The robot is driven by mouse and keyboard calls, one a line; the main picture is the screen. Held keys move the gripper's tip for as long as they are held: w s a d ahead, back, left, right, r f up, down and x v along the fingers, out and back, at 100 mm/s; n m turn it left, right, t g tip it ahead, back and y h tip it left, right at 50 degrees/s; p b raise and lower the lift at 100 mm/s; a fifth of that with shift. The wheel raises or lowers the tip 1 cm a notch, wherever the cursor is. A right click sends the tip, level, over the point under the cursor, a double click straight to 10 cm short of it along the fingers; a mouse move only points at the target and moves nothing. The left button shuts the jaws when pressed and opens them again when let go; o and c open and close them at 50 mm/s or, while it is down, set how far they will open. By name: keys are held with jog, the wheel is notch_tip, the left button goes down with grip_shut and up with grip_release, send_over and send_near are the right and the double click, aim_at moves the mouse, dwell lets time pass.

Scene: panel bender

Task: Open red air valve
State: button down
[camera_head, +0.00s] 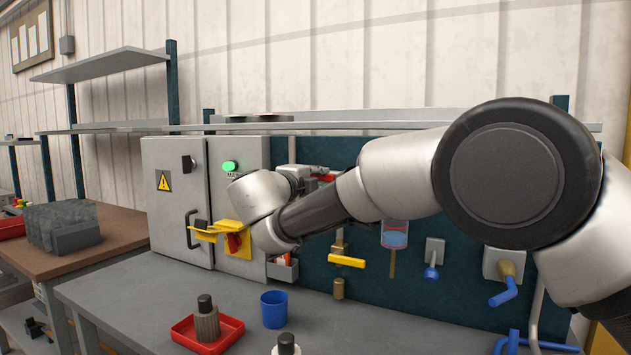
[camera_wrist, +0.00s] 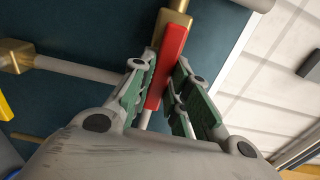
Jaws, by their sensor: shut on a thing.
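The red air valve handle (camera_wrist: 170,55) is a flat red lever on a brass valve body (camera_wrist: 173,22). In the wrist view it stands between the green-padded fingers of my gripper (camera_wrist: 162,98), which is shut on it. A white pipe runs on below the handle, partly hidden by the fingers. In the head view a small part of the red handle (camera_head: 326,177) shows at the teal panel, beyond my wrist. My arm hides most of the valve and the fingertips there.
A grey cabinet (camera_head: 178,205) with a green lamp and red-and-yellow switch (camera_head: 234,243) stands left of the valve. A yellow-handled valve (camera_head: 347,261) and blue-handled valves are on the teal panel (camera_head: 375,290). The bench holds a red tray (camera_head: 228,335) and blue cup (camera_head: 274,310).

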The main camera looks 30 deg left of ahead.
jog(key=shift+a, duration=0.1)
dwell(0.5)
jog(key=c, duration=1.4)
grip_release()
jog(key=shift+o, duration=0.2)
jog(key=s, duration=1.2)
jog(key=shift+s, duration=0.1)
